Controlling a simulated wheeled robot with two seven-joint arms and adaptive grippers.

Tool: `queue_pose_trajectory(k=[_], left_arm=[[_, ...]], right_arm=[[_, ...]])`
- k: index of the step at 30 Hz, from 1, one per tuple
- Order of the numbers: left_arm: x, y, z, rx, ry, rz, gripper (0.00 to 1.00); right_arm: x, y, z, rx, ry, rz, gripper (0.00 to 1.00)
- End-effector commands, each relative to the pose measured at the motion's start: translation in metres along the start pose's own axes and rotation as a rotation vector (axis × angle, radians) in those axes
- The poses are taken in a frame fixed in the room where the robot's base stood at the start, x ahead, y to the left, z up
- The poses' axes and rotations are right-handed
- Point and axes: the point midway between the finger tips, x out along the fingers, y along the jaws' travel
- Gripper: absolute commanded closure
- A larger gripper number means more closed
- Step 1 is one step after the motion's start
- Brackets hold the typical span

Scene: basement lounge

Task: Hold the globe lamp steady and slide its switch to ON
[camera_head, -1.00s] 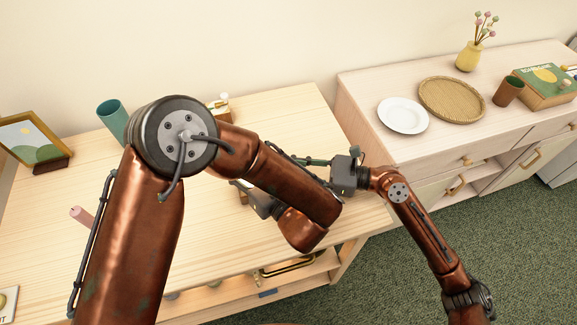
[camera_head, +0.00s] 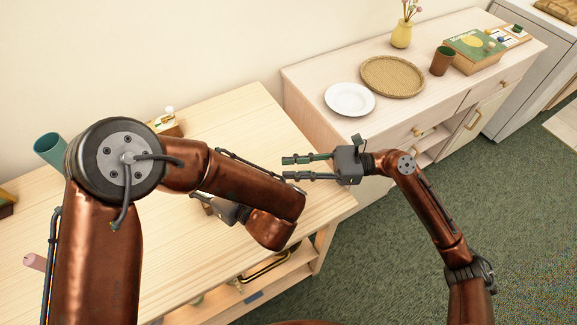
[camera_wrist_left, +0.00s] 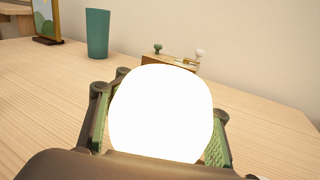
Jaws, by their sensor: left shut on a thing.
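The globe lamp shows as a plain, bright white ball (camera_wrist_left: 160,115) in the left wrist view, between the two fingers of my left gripper (camera_wrist_left: 160,135). That gripper is shut on it. In the head view my left gripper (camera_head: 205,203) is low over the wooden table, and my left arm hides the lamp. The lamp's switch is not visible in either view. My right gripper (camera_head: 284,168) is open and empty, its fingers pointing left over the table's right end, close to my left forearm.
A small wooden box with knobs (camera_head: 165,126) and a teal cup (camera_head: 49,149) stand at the back of the table (camera_head: 235,110). A pink cylinder (camera_head: 35,262) is at the left. The sideboard on the right holds a white plate (camera_head: 349,99) and woven tray (camera_head: 393,77).

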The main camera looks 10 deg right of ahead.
Motion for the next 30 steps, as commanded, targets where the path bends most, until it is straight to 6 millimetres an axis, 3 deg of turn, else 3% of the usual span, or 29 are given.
queue_pose_trajectory(k=[5, 6, 23, 30], left_arm=[[-0.0001, -0.0002, -0.0004, 0.0, 0.001, -0.001, 1.0], [-0.0001, -0.0002, -0.0004, 0.0, 0.001, -0.001, 0.69], [0.0002, 0.0003, -0.0001, 0.0, 0.0, 0.0, 0.31], [0.0001, 0.0002, 0.0, 0.0, 0.0, 0.0, 0.31]], right_arm=[[0.0003, -0.0001, -0.0002, 0.0, 0.0, 0.0, 0.77], [0.0004, -0.0001, -0.0002, 0.001, 0.0, 0.0, 0.77], [0.0008, -0.0001, -0.0001, 0.001, 0.0, 0.0, 0.77], [0.0007, -0.0001, -0.0001, 0.0, 0.0, 0.0, 0.77]])
